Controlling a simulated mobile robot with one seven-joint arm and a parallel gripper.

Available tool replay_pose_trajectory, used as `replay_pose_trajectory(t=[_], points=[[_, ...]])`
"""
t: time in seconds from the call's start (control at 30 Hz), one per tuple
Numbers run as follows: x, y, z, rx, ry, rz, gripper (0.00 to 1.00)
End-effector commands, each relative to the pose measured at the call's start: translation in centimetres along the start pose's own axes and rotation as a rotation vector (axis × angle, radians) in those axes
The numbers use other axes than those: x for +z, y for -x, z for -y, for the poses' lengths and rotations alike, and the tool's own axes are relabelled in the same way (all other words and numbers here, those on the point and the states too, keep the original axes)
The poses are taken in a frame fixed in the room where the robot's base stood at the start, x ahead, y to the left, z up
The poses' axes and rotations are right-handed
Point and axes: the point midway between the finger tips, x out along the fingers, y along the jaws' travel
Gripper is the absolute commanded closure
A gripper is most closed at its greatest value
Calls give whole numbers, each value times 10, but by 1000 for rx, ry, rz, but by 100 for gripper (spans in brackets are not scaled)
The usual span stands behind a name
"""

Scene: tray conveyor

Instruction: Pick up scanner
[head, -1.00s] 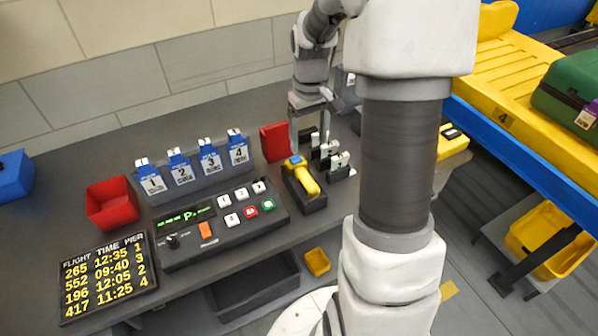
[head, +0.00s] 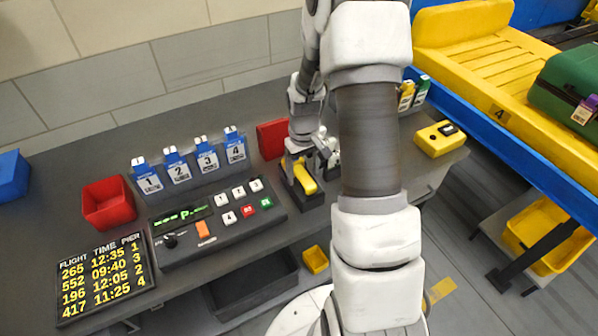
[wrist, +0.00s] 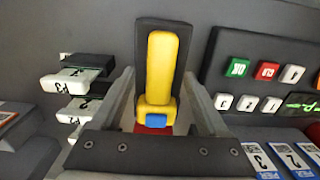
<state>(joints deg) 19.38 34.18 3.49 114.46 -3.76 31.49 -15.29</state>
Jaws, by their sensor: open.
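The scanner is yellow with a blue part at one end (wrist: 160,65). It lies in a dark cradle (wrist: 146,28) on the grey counter, and in the head view the scanner (head: 304,178) is right of the control panel. My gripper (wrist: 160,85) is open, with one finger on each side of the scanner near its blue end in the wrist view. In the head view my gripper (head: 298,158) is low over the scanner's far end and hides that end. Whether the fingers touch the scanner I cannot tell.
The control panel (head: 217,225) stands close left of the scanner. Labelled stamps (wrist: 78,78) stand on its other side. A red block (head: 272,139) stands behind. My arm covers part of the counter. A yellow device (head: 440,138) lies at the counter's right end, near the blue-edged conveyor.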

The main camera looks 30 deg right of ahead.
Motion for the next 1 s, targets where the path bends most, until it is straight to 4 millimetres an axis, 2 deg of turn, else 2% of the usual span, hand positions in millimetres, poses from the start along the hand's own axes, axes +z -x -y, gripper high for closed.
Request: replay_pose_trajectory(t=[0.23,0.67,1.0], points=[[0,-2,0,0,0,0,22],[0,-1,0,0,-1,-1,100],[0,-1,0,1,-1,-2,100]])
